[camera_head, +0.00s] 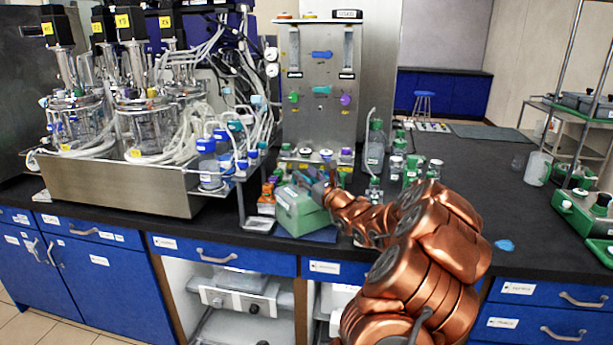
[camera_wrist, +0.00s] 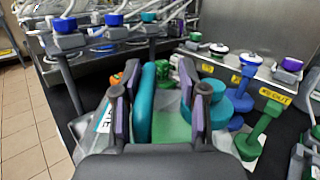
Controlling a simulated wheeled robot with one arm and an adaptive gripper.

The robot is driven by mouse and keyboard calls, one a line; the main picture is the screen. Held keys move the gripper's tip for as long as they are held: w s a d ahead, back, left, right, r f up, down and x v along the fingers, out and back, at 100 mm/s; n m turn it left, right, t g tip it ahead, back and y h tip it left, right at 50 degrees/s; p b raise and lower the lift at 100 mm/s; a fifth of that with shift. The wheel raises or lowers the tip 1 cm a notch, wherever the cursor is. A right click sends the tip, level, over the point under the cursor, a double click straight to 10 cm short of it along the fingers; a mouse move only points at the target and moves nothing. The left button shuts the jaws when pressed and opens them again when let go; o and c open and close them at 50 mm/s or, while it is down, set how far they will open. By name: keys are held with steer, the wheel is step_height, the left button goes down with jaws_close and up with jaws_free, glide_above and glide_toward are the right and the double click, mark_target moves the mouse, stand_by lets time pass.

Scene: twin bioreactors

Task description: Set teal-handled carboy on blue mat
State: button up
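The green carboy (camera_head: 298,212) stands near the bench's front edge in the head view, tilted in the picture. In the wrist view its teal handle (camera_wrist: 147,100) runs between my fingers, with the green body (camera_wrist: 172,130) below. My gripper (camera_wrist: 158,112) is open around the handle. The handle lies close to the left finger, and a clear gap shows before the right finger. My gripper (camera_head: 324,183) is over the carboy's top in the head view. The blue mat (camera_head: 322,236) shows at the carboy's lower right edge; whether the carboy rests on it is unclear.
The bioreactor stand (camera_head: 120,187) is at left and the steel control panel (camera_head: 320,95) behind. Small colored bottles crowd the bench behind the carboy. A green-capped bottle (camera_head: 375,150) stands to the right. The bench right of my arm is mostly clear, with a small blue item (camera_head: 504,245).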

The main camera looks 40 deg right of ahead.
steer(key=b+v, duration=0.1)
steer(key=v, duration=1.1)
steer(key=shift+b, duration=0.4)
steer(key=shift+a, duration=0.1)
